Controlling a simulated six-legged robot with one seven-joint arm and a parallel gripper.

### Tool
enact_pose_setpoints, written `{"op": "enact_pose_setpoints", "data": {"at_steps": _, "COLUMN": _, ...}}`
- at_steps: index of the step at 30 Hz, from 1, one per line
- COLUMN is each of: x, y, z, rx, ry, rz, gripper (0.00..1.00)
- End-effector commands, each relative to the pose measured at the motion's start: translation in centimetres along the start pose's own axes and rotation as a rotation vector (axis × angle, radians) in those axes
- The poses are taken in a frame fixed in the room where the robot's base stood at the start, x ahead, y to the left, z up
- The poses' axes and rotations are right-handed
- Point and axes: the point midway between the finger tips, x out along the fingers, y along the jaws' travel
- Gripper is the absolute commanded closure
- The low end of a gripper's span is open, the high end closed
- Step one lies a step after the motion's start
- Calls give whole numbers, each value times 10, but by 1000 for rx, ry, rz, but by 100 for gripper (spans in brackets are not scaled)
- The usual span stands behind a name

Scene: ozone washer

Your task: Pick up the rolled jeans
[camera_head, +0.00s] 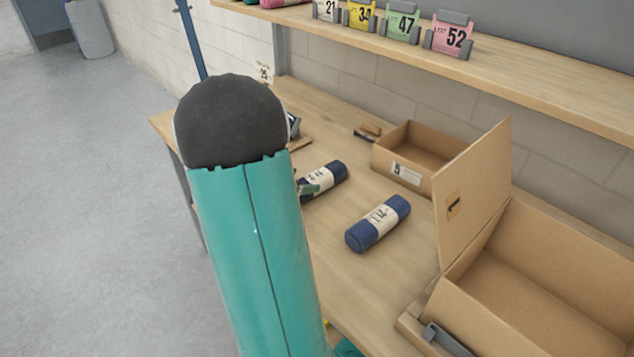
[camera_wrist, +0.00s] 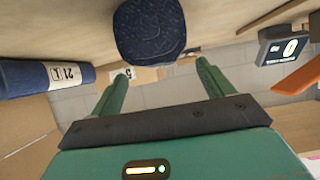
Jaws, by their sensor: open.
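Two dark blue rolled jeans with paper bands lie on the wooden table. The nearer roll (camera_head: 377,223) lies in the open; it seems to be the banded roll (camera_wrist: 45,78) at the left in the wrist view. The farther roll (camera_head: 329,176) is partly hidden behind my arm. In the wrist view, a roll's round end (camera_wrist: 150,32) faces me, just beyond my green fingertips, with its band out of sight. My gripper (camera_wrist: 162,70) is open, fingers spread and nothing between them. In the head view only a green bit of it shows beside the farther roll.
An open cardboard box (camera_head: 540,285) stands at the right, its flap raised. A smaller open carton (camera_head: 408,158) stands near the wall. A shelf (camera_head: 520,75) with numbered cards runs above. A small display showing 0 (camera_wrist: 284,44) is right in the wrist view.

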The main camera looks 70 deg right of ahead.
Motion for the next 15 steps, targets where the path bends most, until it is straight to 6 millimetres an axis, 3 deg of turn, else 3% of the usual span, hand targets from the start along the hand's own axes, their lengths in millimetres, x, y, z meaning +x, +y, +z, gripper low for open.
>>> {"op": "enact_pose_setpoints", "data": {"at_steps": 9, "x": 44, "y": -1, "z": -2, "rx": 0, "ry": 0, "rz": 2, "gripper": 20}}
{"op": "enact_pose_setpoints", "data": {"at_steps": 15, "x": 50, "y": -2, "z": -2, "rx": 0, "ry": 0, "rz": 1, "gripper": 20}}
